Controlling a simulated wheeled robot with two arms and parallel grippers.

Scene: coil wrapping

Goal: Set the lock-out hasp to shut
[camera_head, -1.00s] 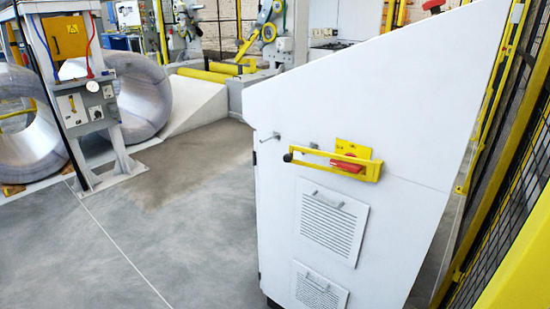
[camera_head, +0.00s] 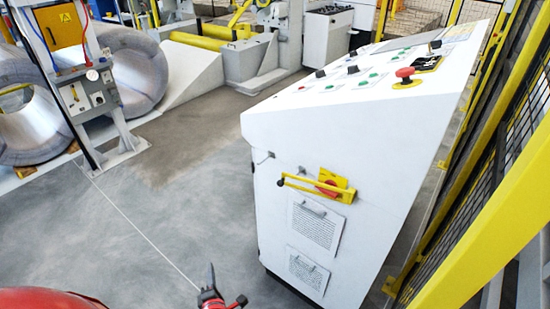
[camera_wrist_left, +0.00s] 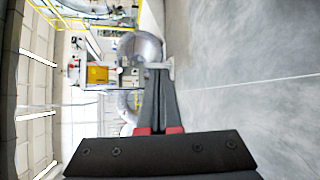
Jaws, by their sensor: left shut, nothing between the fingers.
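The lock-out hasp (camera_head: 312,188) is a yellow bar with a black knob at its left end, on the white cabinet's side. It runs in front of a red switch handle (camera_head: 326,187) on a yellow plate (camera_head: 336,179). A small metal peg (camera_head: 268,156) sticks out above and left of the knob. I cannot tell whether the bar stands off the cabinet. My left gripper (camera_head: 211,268) is low in the head view, left of and below the hasp, apart from it. Its dark fingers are shut and empty, also in the left wrist view (camera_wrist_left: 158,73). My right gripper is not in view.
The white cabinet (camera_head: 390,150) has a sloped control panel with a red mushroom button (camera_head: 404,74) on top. A yellow-framed mesh fence (camera_head: 480,180) stands close on its right. Metal coils (camera_head: 138,80) stand at the back left. The grey floor (camera_head: 160,220) left of the cabinet is clear.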

